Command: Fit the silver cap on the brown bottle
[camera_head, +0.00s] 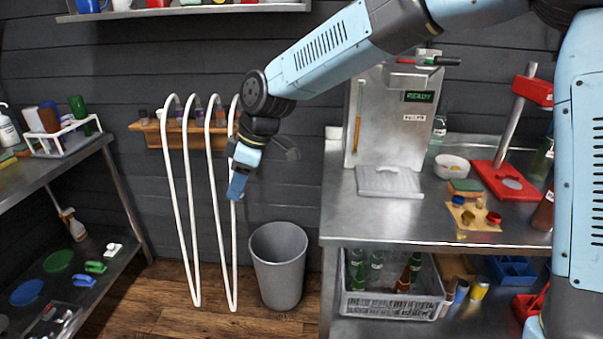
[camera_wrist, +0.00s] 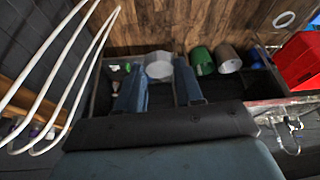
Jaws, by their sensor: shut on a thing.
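My gripper (camera_head: 236,186) hangs in front of the dark wall, left of the steel counter and above the grey bin. In the wrist view its two blue fingers (camera_wrist: 159,85) are a little apart, with a pale grey, rounded thing between their tips that looks like the silver cap (camera_wrist: 158,66). The cap cannot be made out in the head view. A brown bottle (camera_head: 543,214) stands at the counter's right edge, partly hidden by my arm. It is far to the right of my gripper.
White hoses (camera_head: 185,200) hang beside my gripper, with the grey bin (camera_head: 279,262) below. The counter (camera_head: 345,205) holds a steel machine (camera_head: 392,125), a red stand (camera_head: 505,180) and a wooden board (camera_head: 470,237) with small caps. A bottle crate (camera_head: 385,304) sits below.

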